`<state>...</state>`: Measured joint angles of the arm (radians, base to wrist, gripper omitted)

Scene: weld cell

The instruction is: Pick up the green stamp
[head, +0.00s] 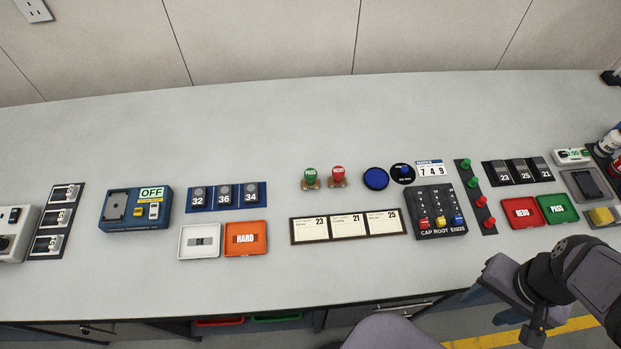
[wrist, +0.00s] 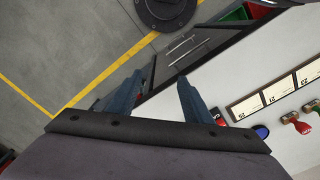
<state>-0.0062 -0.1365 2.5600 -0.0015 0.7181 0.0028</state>
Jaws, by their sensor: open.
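The green stamp (head: 310,177) stands on the light bench top in the middle of the head view, in a small brown holder. A red stamp (head: 337,175) stands close to its right in a like holder. In the wrist view the green stamp (wrist: 312,107) is at the far right edge, partly cut off, with the red stamp (wrist: 296,123) beside it. My gripper (wrist: 155,95) is open and empty, its two blue-grey fingers apart over the bench's front edge. In the head view my gripper is at the lower right, well away from the green stamp.
A row of three cards (head: 347,226) lies in front of the stamps. A blue pad (head: 376,179) and a black block with coloured caps (head: 436,212) lie to their right. An orange tray (head: 246,239) lies to the left front. The bench behind the stamps is clear.

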